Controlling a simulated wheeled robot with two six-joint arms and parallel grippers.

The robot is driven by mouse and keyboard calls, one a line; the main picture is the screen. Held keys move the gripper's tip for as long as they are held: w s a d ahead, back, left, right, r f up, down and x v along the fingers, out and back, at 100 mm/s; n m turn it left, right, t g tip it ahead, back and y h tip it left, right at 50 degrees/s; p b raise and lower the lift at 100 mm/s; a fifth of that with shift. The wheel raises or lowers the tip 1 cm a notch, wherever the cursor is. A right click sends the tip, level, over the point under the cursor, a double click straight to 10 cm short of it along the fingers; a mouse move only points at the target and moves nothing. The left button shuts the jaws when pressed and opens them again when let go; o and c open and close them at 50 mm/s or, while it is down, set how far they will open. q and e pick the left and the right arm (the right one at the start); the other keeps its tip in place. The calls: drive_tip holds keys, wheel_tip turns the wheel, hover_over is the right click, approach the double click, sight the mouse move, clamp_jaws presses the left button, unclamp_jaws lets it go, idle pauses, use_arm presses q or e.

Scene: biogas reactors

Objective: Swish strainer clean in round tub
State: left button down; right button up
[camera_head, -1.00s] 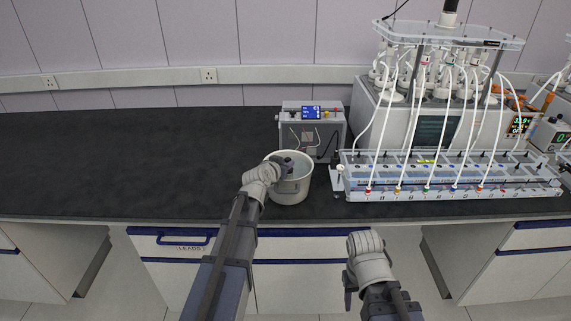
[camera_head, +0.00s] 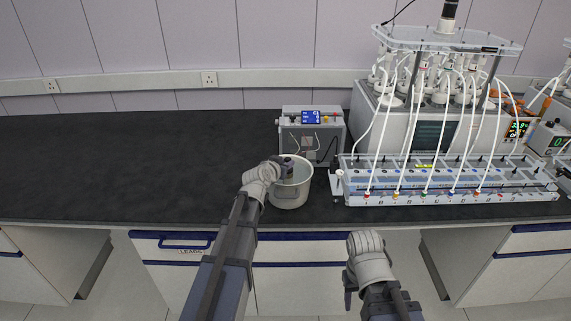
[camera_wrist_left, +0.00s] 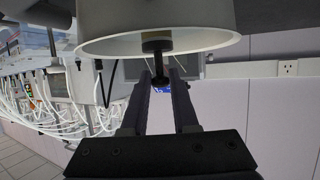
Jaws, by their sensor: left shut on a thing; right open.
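The round white tub (camera_head: 290,194) stands on the dark bench in the head view. Its pale rim (camera_wrist_left: 215,47) fills the top of the left wrist view. My left gripper (camera_head: 287,168) reaches over the tub's opening. In the left wrist view, my left gripper (camera_wrist_left: 161,80) is shut on a dark, knobbed piece (camera_wrist_left: 157,48), which looks like the strainer's handle, in front of the tub opening. The strainer's body cannot be made out, nor how deep it sits. My right gripper (camera_head: 350,291) is open and empty, low in front of the bench.
A grey box with a blue display (camera_head: 311,118) stands close behind the tub. A long tube rack (camera_head: 450,186) and the reactor unit (camera_head: 435,120) with white hoses stand to the right. The bench (camera_head: 130,165) left of the tub is clear.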

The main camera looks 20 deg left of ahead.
drive_tip(key=shift+f, duration=0.1)
wheel_tip(320, 180, down, 3)
drive_tip(key=b, duration=0.3)
drive_tip(key=shift+f+b, duration=0.2)
drive_tip(key=shift+b, duration=0.1)
drive_tip(key=shift+r, duration=0.15)
drive_tip(key=shift+r+p, duration=1.65)
drive_tip(key=shift+p, duration=0.1)
drive_tip(key=shift+f+b, duration=1.7)
drive_tip(key=shift+f, duration=0.05)
